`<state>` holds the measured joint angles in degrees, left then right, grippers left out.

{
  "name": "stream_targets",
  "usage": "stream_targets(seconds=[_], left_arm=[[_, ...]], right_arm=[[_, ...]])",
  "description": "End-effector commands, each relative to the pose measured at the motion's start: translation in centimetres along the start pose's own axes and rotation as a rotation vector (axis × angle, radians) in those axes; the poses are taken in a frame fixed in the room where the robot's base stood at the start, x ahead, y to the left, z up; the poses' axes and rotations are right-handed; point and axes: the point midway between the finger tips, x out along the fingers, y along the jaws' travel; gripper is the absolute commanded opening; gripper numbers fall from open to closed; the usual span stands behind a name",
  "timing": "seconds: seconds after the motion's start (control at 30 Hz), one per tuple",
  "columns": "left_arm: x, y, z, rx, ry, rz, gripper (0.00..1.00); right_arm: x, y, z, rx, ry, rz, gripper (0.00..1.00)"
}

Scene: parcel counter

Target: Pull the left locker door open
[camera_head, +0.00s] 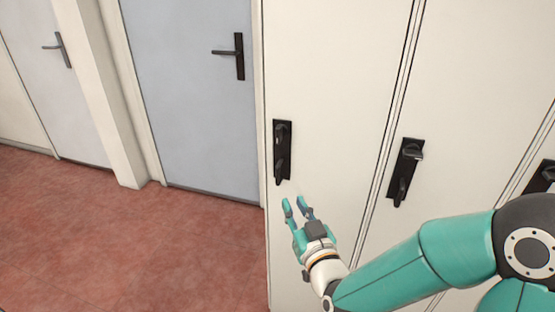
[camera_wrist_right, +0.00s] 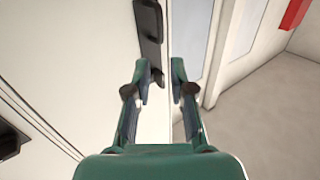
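The left locker door (camera_head: 325,90) is a tall cream panel and looks closed. Its black handle plate (camera_head: 282,150) sits near the door's left edge, and the plate also shows at the top of the right wrist view (camera_wrist_right: 150,35). My right gripper (camera_head: 295,203) is just below the handle in the head view, its fingers pointing up towards it. In the right wrist view the two fingers (camera_wrist_right: 161,80) are apart with nothing between them, and the handle's lower end is close to the left fingertip. I cannot tell whether they touch. My left gripper is not in view.
A second locker door (camera_head: 470,100) with a black handle (camera_head: 405,172) is to the right. A blue-grey door (camera_head: 190,90) with a lever handle (camera_head: 238,56) stands to the left. The red tiled floor (camera_head: 130,240) at lower left is clear.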

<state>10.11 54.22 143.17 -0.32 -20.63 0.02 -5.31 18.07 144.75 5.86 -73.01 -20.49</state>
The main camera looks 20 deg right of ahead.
Motion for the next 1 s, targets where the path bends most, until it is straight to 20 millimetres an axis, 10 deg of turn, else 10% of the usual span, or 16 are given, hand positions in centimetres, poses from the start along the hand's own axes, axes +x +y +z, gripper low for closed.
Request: stream_targets(seconds=[0.6,1.0], left_arm=[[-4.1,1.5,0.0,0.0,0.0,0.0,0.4],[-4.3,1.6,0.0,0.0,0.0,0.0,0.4]], right_arm=[[11.4,0.0,0.0,0.001,0.001,0.0,0.23],[13.1,0.0,0.1,0.001,0.0,0.0,0.23]])
